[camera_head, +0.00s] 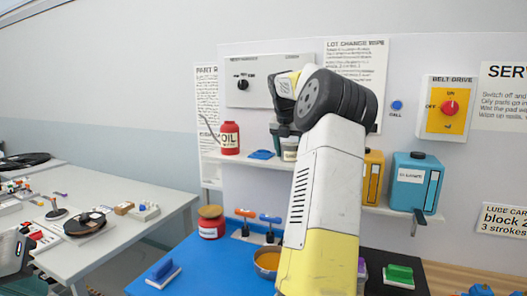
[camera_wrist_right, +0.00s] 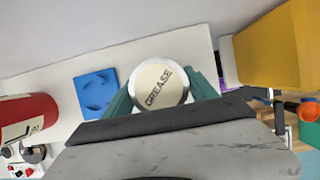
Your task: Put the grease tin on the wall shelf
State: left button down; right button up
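The grease tin (camera_head: 290,152) is a small pale tin with a cream lid. It is at the wall shelf (camera_head: 378,208), right of a blue item; whether its base touches the shelf I cannot tell. In the right wrist view the lid of the tin (camera_wrist_right: 158,86) reads GREASE. My right gripper (camera_head: 285,131) points down at the tin, its teal fingers on either side and seemingly against it. My arm hides part of the shelf. Part of my left gripper (camera_head: 14,256) shows at the left edge; its fingers are not clear.
A red oil can (camera_head: 230,138) and a flat blue item (camera_head: 261,154) are left of the tin. A yellow container (camera_head: 373,177) and a blue jug (camera_head: 415,182) stand to the right. Below, the blue mat (camera_head: 205,268) holds a red jar (camera_head: 211,222) and a copper bowl (camera_head: 267,261).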

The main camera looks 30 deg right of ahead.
jog(key=shift+o, duration=1.1)
jog(key=shift+r, duration=0.15)
jog(key=v, duration=1.2)
jog(key=s+a+m+t, duration=0.1)
jog(key=a+m, duration=0.2)
jog(key=a, duration=0.7)
jog(key=s+a+f+m+t+y, duration=0.1)
jog(key=s+a+m, duration=0.3)
jog(key=a, duration=0.2)
jog(key=s+a+f+m, duration=0.2)
jog(key=s+a+m, duration=0.15)
jog(key=a, duration=0.25)
jog(key=s+a+f+m+y, duration=0.2)
jog(key=s+a+f+m, duration=0.3)
jog(key=s+f+m, duration=0.2)
jog(key=s+a+f+m+t+y, duration=0.1)
jog(key=s+a+f+m+y, duration=0.1)
jog(key=s+a+f+m, duration=0.4)
jog(key=s+f+m, duration=0.1)
jog(key=s, duration=0.3)
jog(key=shift+s+a+f+m+y, duration=0.15)
jog(key=shift+a+f+m+y, duration=0.1)
jog(key=shift+m+y, duration=0.1)
